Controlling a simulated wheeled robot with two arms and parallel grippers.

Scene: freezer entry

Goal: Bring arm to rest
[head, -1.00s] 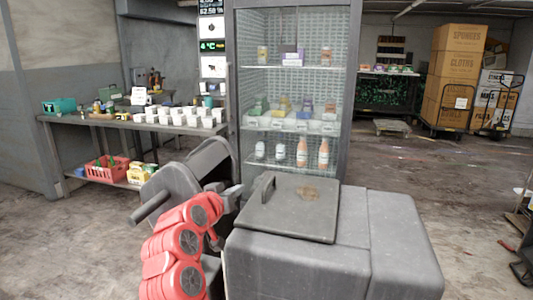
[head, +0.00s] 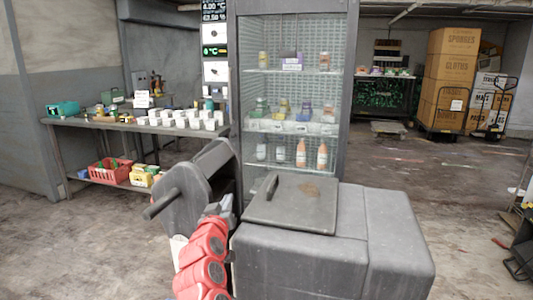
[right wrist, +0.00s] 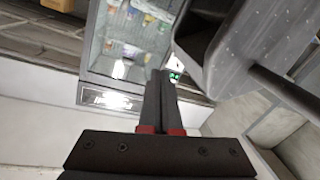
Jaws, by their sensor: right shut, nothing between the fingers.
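My right arm, with red joints, comes up from the bottom of the head view. My right gripper (head: 228,204) is at its top, small and partly hidden, beside the left edge of a dark grey block. In the right wrist view, my right gripper (right wrist: 160,75) shows two dark fingers pressed together with nothing between them. They point toward a glass-fronted cabinet, which looks tilted in that view. My left arm and gripper are not in view.
The dark grey block (head: 300,260) bears a flat lid (head: 295,205) with a handle. A grey bar (head: 160,204) sticks out left of the gripper. Behind stand the glass-fronted cabinet (head: 350,100) and a table (head: 95,121) with white cups. Floor at right is open.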

